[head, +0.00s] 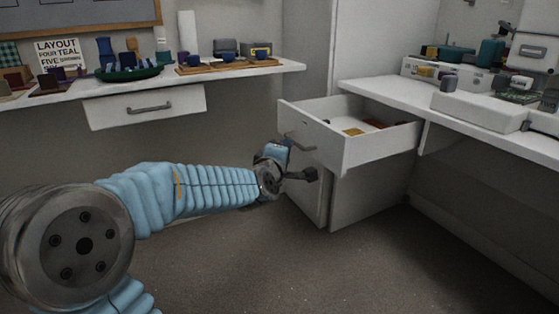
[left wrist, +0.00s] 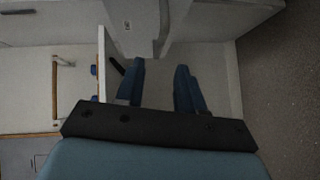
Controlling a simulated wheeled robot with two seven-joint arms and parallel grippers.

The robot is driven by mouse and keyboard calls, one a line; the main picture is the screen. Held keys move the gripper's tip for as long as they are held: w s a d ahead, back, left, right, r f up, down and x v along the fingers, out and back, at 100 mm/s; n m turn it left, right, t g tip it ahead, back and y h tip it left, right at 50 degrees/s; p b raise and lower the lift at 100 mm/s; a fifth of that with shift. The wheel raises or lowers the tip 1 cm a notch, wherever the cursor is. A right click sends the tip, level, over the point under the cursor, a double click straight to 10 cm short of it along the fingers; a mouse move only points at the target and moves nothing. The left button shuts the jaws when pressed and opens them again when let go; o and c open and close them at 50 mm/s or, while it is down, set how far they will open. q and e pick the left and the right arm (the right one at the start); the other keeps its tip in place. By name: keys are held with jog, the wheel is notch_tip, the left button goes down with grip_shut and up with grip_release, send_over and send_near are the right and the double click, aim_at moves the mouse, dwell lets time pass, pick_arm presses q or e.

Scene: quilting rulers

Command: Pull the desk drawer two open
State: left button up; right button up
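A white drawer (head: 315,138) at centre right stands pulled well out from under the right-hand desk. Its grey bar handle (head: 300,143) is on the front, and small items lie inside. Another white drawer (head: 170,101), under the left-hand desk, looks closed and has a grey handle (head: 148,108). No number can be read on either. My left gripper (head: 290,168) is by the open drawer's front, just below the handle. In the left wrist view its two blue fingers (left wrist: 160,75) are apart, with no object seen between them. Contact with the handle cannot be told. My right gripper is not in view.
The left-hand desk top (head: 290,68) holds a green tray (head: 128,73) and several small items. The right-hand desk top (head: 390,91) carries boxes and tools. A white cabinet panel (head: 345,195) stands below the open drawer. The floor (head: 330,265) in front is clear.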

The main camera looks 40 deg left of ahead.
pick_arm(q)
jog(key=v, duration=0.5)
jog(key=shift+s+d, duration=0.15)
jog(key=shift+s, duration=0.1)
jog(key=w+d+f+m+g+h, duration=0.1)
jog(key=d+f+m+g+h, duration=0.25)
jog(key=f, duration=0.75)
jog(key=w+d+f+m+g+h, duration=0.15)
jog(key=d+f+m, duration=0.25)
jog(key=d+f, duration=0.55)
jog(key=d+f+m+g+h, duration=0.2)
jog(key=d+f+m+h, duration=0.1)
jog(key=f, duration=1)
jog(key=s+d+f+m+g+h, duration=0.1)
jog(key=s+d+f+m+g, duration=0.25)
jog(key=s+d+f, duration=0.4)
jog(key=s+d+f+m+g+h, duration=0.1)
jog(key=s+d+f+m+g, duration=0.3)
jog(key=s+f, duration=0.5)
notch_tip(320, 180, up, 13)
jog(key=s+d+m+p, duration=0.1)
jog(key=d+p, duration=0.1)
jog(key=p, duration=1.3)
jog(key=shift+h, duration=0.3)
jog(key=shift+d, duration=0.1)
